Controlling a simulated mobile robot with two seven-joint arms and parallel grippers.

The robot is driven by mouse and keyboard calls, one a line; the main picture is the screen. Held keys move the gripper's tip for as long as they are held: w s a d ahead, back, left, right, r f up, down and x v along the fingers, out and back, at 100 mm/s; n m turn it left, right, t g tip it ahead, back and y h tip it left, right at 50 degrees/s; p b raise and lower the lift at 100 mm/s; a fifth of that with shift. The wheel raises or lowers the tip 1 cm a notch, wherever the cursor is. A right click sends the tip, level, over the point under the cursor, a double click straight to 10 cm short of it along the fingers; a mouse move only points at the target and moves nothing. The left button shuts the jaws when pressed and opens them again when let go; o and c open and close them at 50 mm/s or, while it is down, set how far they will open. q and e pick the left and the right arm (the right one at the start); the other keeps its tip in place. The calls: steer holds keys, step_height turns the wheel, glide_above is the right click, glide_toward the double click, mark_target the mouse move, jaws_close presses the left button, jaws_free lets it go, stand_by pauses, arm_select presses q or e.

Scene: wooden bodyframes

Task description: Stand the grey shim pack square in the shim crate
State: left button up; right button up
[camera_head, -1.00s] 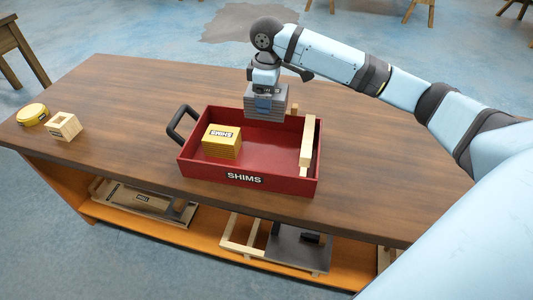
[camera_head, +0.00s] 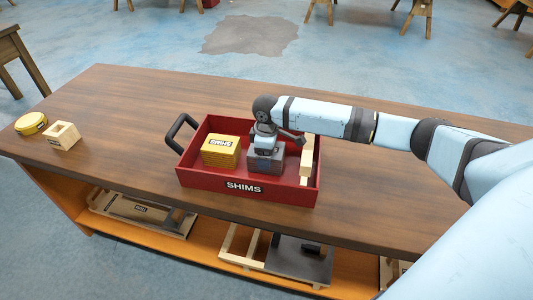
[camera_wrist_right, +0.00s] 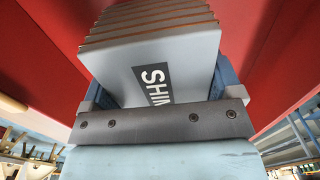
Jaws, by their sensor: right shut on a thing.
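The grey shim pack (camera_head: 262,164) is inside the red shim crate (camera_head: 213,186), right of the yellow shim pack (camera_head: 221,151). My right gripper (camera_head: 266,149) comes down over it from above and is shut on it. In the right wrist view the grey shim pack (camera_wrist_right: 155,55) shows its layered edges and label, held between the two blue fingers of my right gripper (camera_wrist_right: 160,90). The pack looks roughly upright; I cannot tell whether its underside touches the crate floor. My left gripper is not in view.
A pale wooden piece (camera_head: 307,159) stands along the crate's right side. The crate's dark handle (camera_head: 180,130) sticks out at the left. A yellow round tin (camera_head: 31,123) and a small wooden frame block (camera_head: 63,136) sit at the bench's left end. The bench between is clear.

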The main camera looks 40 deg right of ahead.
stand_by(0.3)
steer(key=o, duration=1)
steer(key=shift+f, duration=0.1)
step_height(320, 180, up, 12)
steer(key=shift+r+p, duration=0.15)
steer(key=shift+p, duration=0.35)
